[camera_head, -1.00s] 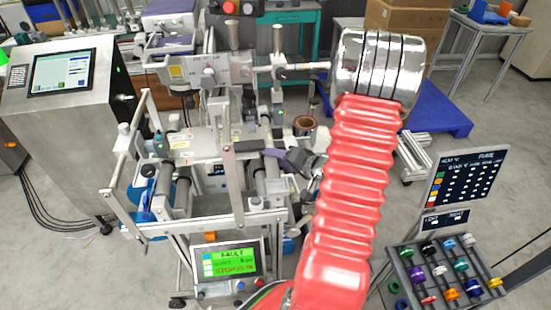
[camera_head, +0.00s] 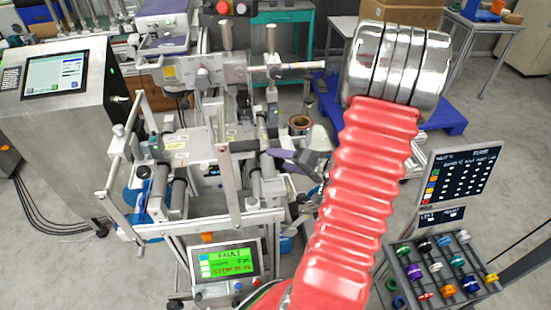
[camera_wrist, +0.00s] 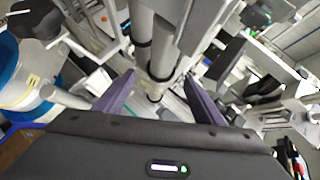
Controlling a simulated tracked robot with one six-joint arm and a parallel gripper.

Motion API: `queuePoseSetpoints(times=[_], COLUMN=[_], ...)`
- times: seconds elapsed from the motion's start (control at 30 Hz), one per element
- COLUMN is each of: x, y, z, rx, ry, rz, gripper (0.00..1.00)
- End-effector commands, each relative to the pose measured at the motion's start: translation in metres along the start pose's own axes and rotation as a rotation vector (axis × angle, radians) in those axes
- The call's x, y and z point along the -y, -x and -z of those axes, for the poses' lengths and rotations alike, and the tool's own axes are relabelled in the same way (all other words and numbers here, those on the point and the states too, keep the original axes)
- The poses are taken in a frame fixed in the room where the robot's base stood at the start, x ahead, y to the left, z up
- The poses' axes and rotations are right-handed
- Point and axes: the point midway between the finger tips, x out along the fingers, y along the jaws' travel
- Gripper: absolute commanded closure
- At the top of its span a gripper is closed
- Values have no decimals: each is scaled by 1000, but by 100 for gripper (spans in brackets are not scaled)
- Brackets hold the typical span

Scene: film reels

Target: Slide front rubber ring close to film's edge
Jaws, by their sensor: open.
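The fingers appear apart from the roller on both sides. In the head view my gripper (camera_head: 290,158) is beside the machine's rollers, right of the middle. The rings are too small to tell there. The film's edge cannot be made out for certain in either view.
The labelling machine's frame bars (camera_head: 228,185) and rollers crowd around my gripper. A small copper-coloured reel (camera_head: 299,122) is just behind it. A rack of coloured spools (camera_head: 440,268) stands at the right. Open floor lies beyond.

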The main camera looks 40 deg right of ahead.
Motion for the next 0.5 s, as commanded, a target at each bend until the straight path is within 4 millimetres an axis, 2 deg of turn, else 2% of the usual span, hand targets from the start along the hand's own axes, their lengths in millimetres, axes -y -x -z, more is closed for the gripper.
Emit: queuePoseSetpoints(times=[0.2,0.5], x=[0,0], y=[33,72], z=[1,1], rx=[-4,-3], ry=[0,1], rz=[-1,-1], gripper=[37,37])
